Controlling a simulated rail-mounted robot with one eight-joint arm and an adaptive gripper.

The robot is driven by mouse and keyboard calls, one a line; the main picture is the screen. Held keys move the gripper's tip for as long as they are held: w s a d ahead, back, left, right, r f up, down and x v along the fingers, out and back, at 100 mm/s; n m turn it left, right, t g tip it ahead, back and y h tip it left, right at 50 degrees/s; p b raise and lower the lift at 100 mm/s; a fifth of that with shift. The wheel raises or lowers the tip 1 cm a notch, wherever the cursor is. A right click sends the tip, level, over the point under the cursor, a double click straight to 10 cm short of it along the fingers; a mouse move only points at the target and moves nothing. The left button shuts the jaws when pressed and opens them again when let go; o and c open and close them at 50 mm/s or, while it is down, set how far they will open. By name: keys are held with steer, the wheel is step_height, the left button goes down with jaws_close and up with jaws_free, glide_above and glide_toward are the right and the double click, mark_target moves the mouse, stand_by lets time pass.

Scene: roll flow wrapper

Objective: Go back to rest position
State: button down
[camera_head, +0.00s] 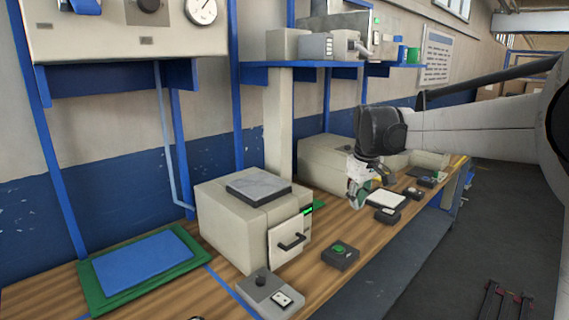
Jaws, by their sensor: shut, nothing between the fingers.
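My gripper (357,198) is at the end of my arm, which reaches in from the right edge of the head view. It hangs above the wooden workbench (225,293), right of the beige box machine. The gripper is small in the picture; its fingers point down, close together, with nothing seen between them. The dark wrist part above it hides some of the bench's far end.
A beige box machine (236,222) with a handled door stands on the bench. A black box with a green button (340,256), a grey switch box (270,294) and a blue mat (143,265) lie near it. A blue shelf (300,65) runs above.

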steer(key=s+m+t, duration=0.3)
steer(key=s+m, duration=0.1)
steer(key=s, duration=2.2)
steer(key=s+f+m+t, duration=0.1)
steer(key=s+f, duration=0.5)
steer(key=s, duration=0.3)
steer(key=shift+m+t, duration=0.4)
steer(key=c, duration=2.4)
jaws_free()
steer(key=shift+c, duration=0.2)
